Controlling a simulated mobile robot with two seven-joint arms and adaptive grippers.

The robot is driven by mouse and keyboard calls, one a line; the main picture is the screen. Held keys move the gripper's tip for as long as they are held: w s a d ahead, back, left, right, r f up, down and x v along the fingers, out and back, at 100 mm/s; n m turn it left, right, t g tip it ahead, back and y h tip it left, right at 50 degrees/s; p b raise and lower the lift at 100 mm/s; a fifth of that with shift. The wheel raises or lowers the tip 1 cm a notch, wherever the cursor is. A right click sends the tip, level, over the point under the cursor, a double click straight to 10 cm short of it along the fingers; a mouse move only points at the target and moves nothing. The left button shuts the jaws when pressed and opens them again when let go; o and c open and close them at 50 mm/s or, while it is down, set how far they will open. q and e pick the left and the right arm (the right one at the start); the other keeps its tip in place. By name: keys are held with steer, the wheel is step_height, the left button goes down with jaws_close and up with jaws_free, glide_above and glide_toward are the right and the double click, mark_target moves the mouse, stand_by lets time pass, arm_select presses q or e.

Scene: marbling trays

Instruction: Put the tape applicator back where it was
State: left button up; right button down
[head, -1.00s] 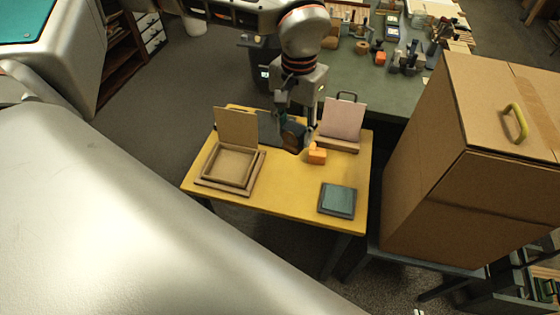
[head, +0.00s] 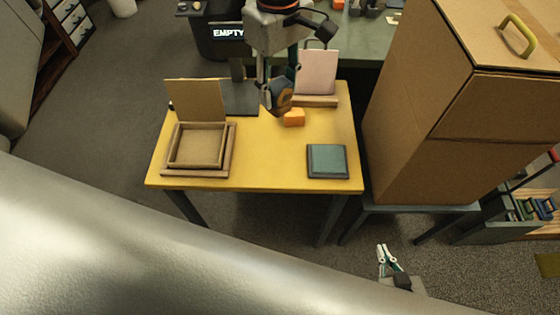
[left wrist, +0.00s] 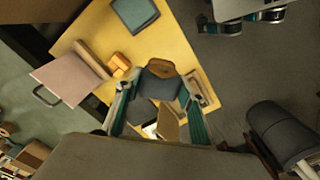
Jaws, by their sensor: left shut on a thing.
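The tape applicator, a dark grey and tan piece (head: 278,97), is in my left gripper (head: 272,90) above the back of the yellow table (head: 262,160). In the left wrist view, the applicator (left wrist: 160,82) sits between the two teal fingers, which are shut on it. In the head view it is just left of an orange block (head: 294,118); whether it touches the table is unclear. A dark grey flat piece (head: 240,98) lies behind it to the left. My right gripper (head: 388,259) is low at the front right, away from the table; its finger gap is too small to judge.
An open wooden box (head: 231,150) with an upright lid stands at the table's left. A teal square (head: 327,160) lies front right, and a pink board (head: 317,72) stands back right. A large cardboard box (head: 415,150) stands beside the table. The table's front middle is clear.

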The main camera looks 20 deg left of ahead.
arm_select(q)
steer(key=shift+d+f, duration=0.1)
steer(key=shift+f, duration=0.3)
step_height(320, 180, down, 19)
steer(key=shift+f+b, duration=0.1)
steer(key=shift+b, duration=0.35)
steer(key=shift+f, duration=0.15)
steer(key=o, duration=1)
